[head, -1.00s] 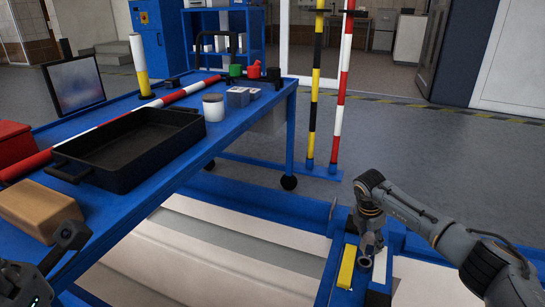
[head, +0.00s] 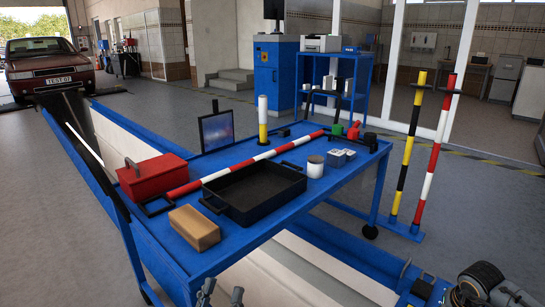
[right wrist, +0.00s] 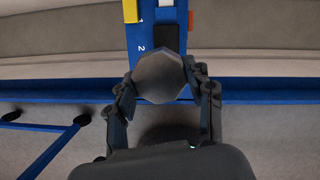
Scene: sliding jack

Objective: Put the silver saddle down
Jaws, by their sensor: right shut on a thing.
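The silver saddle (right wrist: 158,76) is a grey, many-sided disc in the right wrist view. My right gripper (right wrist: 160,84) is shut on it, one finger on each side. Behind it runs the blue beam of the jack (right wrist: 137,62), marked 1 and 2, with a black pad (right wrist: 170,69) partly covered by the saddle. I cannot tell whether the saddle touches the beam. In the head view my right arm fills the bottom right corner, and its gripper and the saddle cannot be made out. My left gripper (head: 221,294) is open and empty at the bottom edge.
A yellow block (right wrist: 130,11) and a white block (right wrist: 167,3) sit at the beam's far part. A blue table (head: 262,232) holds a black tray (head: 255,207), a red toolbox (head: 152,178) and a brown block (head: 194,228). Striped poles (head: 433,150) stand at the right.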

